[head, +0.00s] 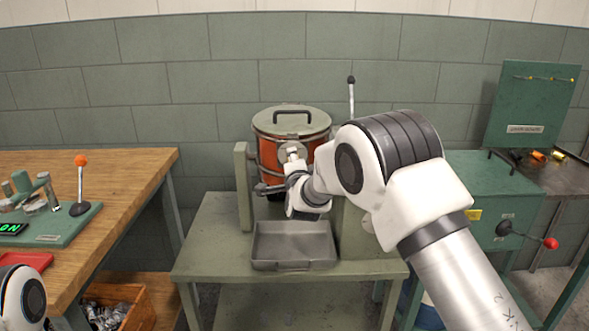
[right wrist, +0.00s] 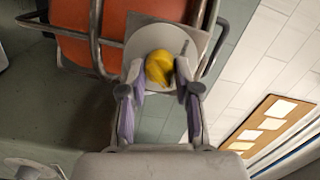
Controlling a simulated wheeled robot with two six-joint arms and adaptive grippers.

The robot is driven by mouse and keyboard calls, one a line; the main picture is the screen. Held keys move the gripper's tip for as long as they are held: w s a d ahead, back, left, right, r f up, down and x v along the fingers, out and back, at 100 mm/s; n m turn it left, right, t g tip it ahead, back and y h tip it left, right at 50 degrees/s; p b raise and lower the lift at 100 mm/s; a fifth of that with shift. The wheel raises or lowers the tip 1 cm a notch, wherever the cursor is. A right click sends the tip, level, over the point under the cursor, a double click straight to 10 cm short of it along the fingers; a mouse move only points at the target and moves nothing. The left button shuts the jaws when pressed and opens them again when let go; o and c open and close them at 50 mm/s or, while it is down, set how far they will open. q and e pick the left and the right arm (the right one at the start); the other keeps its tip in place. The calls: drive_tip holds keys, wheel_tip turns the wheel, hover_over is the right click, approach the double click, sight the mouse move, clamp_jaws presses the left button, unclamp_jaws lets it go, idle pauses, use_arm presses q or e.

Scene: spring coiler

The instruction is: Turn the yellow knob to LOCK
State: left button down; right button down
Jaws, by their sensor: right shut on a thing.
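The yellow knob (right wrist: 159,68) sits on a round grey plate (right wrist: 151,43) at the front of an orange drum (right wrist: 120,12). My right gripper (right wrist: 159,88) has a finger on either side of the knob and is shut on it. In the head view the drum (head: 268,153) stands upright in a green frame, with a grey lid and dark handle. The knob is hidden there behind my right arm and wrist. No LOCK marking can be read. My left gripper is out of view; only part of my left arm shows at the bottom left corner.
A grey tray (head: 293,243) lies on the green stand below the drum. A green cabinet (head: 487,190) with a red-knobbed lever (head: 549,243) is at right. A wooden bench (head: 118,185) at left carries an orange-knobbed lever (head: 80,180). Metal bars (right wrist: 96,40) run close beside the plate.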

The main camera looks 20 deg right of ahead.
drive_tip(key=shift+f+m+b, duration=0.15)
drive_tip(key=shift+m+b, duration=0.2)
drive_tip(key=shift+m, duration=0.15)
drive_tip(key=c, duration=0.8)
unclamp_jaws()
drive_tip(key=shift+w+a, duration=0.1)
drive_tip(key=shift+w, duration=0.05)
drive_tip(key=v, duration=1.2)
drive_tip(key=shift+f, duration=0.1)
